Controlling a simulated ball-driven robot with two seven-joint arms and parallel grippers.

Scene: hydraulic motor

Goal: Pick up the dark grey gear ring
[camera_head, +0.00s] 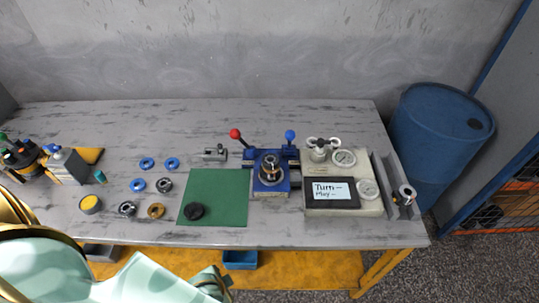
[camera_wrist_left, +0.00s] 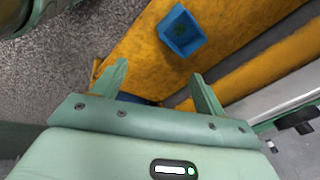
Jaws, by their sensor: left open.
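A dark grey ring (camera_head: 194,211) lies flat on the lower left part of the green mat (camera_head: 230,185) on the table. It looks almost black, and its teeth are too small to make out. My left gripper (camera_head: 218,281) is low at the front, below the table's front edge and apart from the ring. In the left wrist view its two fingers (camera_wrist_left: 160,88) are spread with nothing between them. The ring does not show in the left wrist view. My right gripper is in neither view.
Left of the mat are a brown ring (camera_head: 156,211), metal bearings (camera_head: 127,209) and several blue rings (camera_head: 147,163). A blue fixture (camera_head: 271,182) with red and blue knobs stands right of the mat. A blue bin (camera_wrist_left: 181,30) sits on the yellow lower shelf.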

